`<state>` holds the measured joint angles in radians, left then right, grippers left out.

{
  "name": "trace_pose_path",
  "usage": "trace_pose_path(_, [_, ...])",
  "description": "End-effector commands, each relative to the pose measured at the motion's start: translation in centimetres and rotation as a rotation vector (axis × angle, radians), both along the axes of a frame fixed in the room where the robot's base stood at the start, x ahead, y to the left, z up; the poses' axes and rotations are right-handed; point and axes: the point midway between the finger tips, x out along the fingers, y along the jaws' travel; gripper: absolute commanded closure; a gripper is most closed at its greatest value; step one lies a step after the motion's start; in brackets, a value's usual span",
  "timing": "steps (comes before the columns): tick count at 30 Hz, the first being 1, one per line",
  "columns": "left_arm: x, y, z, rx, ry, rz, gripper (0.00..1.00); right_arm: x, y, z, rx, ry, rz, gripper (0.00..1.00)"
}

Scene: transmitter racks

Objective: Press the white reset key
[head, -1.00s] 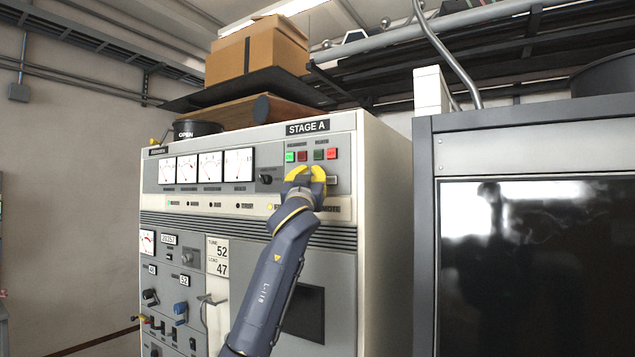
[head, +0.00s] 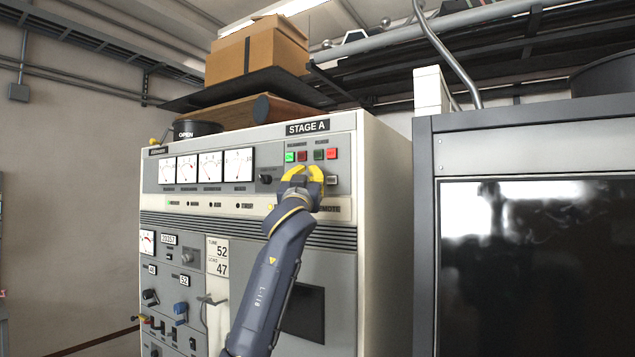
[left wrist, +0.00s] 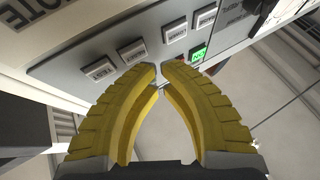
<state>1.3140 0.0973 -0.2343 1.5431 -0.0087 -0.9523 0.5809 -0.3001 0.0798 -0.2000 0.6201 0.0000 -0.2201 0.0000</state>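White keys sit on the grey panel under the STAGE A sign. The fingers hide part of the lower key row; contact cannot be told. My right gripper is not in view.
A lit green key (left wrist: 199,53) is close to the fingertips. A black knob (head: 265,179) and dial meters (head: 203,167) are left of the gripper. A dark-screened cabinet (head: 425,230) stands at the right. A cardboard box (head: 275,50) is on top of the rack.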

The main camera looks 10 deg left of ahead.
Motion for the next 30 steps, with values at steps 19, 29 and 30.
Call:
trace_pose_path(19, [-2.1,0.7,0.1,0.0,-0.002,0.001,1.0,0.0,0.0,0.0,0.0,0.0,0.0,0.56])
trace_pose_path(29, [-4.4,1.4,0.0,-0.001,-0.001,-0.001,1.0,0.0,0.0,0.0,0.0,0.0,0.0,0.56])
trace_pose_path(30, [-4.6,1.5,0.0,-0.001,-0.001,-0.001,1.0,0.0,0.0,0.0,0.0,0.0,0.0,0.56])
